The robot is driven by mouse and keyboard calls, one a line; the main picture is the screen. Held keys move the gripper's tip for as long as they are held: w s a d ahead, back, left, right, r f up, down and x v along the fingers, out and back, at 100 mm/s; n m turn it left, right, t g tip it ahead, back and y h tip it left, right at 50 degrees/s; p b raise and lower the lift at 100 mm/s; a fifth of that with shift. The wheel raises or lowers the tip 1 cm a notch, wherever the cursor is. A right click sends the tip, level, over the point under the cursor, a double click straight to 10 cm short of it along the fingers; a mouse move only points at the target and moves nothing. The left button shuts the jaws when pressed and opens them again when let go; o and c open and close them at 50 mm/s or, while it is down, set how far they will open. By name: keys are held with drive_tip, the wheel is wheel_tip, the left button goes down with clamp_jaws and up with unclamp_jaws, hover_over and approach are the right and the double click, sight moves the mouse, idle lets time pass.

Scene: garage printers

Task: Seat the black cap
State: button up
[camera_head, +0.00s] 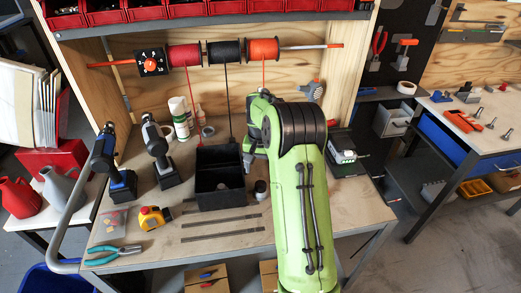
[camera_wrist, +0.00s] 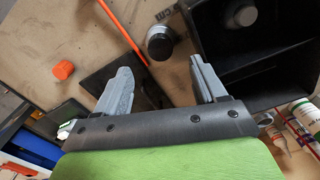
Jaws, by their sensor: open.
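A small round jar (camera_wrist: 158,35) with a dark round face and a pale rim stands on the bench in the wrist view, beyond the gap between my fingers. It also shows in the head view (camera_head: 261,189), right of the black bin. The bin also shows in the head view (camera_head: 222,201). My gripper (camera_wrist: 162,75) is open and empty above the bench, apart from the jar.
An orange piece (camera_wrist: 63,70) lies on the bench, near a dark flat plate. Spools (camera_head: 224,51) hang on a rod behind, with strands running down. Drills (camera_head: 160,158), a tape measure (camera_head: 151,218) and pliers (camera_head: 113,254) occupy the left. Flat dark strips lie in front of the bin.

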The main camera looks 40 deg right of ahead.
wheel_tip(320, 180, up, 8)
drive_tip(key=p, duration=0.1)
drive_tip(key=shift+r, duration=0.15)
idle(0.4)
drive_tip(key=s+a+r+n+t+h, duration=0.15)
drive_tip(key=s+a+r+n, duration=0.25)
drive_tip(key=s+a+r, duration=0.8)
drive_tip(key=s+a+f+n+t, duration=0.1)
drive_tip(key=s+a+n+t, duration=0.1)
drive_tip(key=s+a, duration=0.2)
drive_tip(key=s+a+f+n+t+y, duration=0.1)
drive_tip(key=s+a+n+t, duration=0.1)
drive_tip(key=s+a, duration=0.3)
drive_tip(key=s, duration=0.4)
drive_tip(key=shift+s+f+n, duration=0.35)
drive_tip(key=shift+n, duration=0.05)
drive_tip(key=shift+y, duration=0.25)
